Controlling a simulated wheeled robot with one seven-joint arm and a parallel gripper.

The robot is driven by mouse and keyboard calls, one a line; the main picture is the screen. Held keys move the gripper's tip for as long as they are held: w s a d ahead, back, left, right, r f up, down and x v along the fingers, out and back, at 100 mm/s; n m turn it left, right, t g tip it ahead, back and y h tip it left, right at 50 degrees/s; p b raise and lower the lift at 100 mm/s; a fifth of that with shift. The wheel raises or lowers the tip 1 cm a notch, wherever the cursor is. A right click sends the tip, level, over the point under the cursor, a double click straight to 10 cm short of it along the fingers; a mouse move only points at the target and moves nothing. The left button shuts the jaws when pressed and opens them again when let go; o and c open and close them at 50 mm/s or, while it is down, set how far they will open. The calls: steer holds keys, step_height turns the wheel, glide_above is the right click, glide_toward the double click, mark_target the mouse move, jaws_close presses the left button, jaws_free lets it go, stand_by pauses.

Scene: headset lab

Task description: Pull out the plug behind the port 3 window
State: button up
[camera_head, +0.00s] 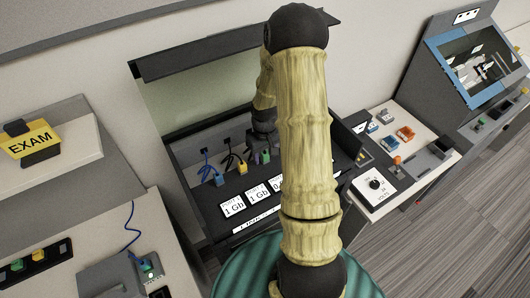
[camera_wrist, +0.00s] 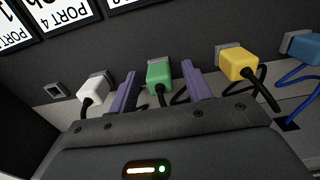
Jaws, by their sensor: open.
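The green plug (camera_wrist: 160,75) sits in a socket in the wrist view, third in the row from the blue end, with a black cable. It also shows in the head view (camera_head: 265,157). The third window label (camera_head: 279,183) is partly hidden by my arm; its port number is not legible. My gripper (camera_wrist: 160,88) is open, its two purple fingers on either side of the green plug with visible gaps. In the head view my arm hides most of the gripper.
The white plug (camera_wrist: 93,91) and yellow plug (camera_wrist: 238,64) flank the fingers closely. The blue plug (camera_wrist: 301,45) is farther right. An empty socket (camera_wrist: 54,90) is at the left. PORT 4 label (camera_wrist: 66,14) is above. A dark lid (camera_head: 190,50) stands raised behind the panel.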

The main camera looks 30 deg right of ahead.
mark_target(265, 153)
steer(key=c, duration=1)
steer(key=shift+c, duration=0.2)
steer(key=shift+r, duration=0.15)
steer(key=shift+r+p, duration=1.4)
steer(key=shift+r, duration=0.15)
steer(key=shift+s+r+p, duration=0.1)
steer(key=shift+r+p, duration=0.35)
steer(key=shift+r, duration=0.15)
steer(key=shift+r+p, duration=0.8)
steer(key=shift+r, duration=0.2)
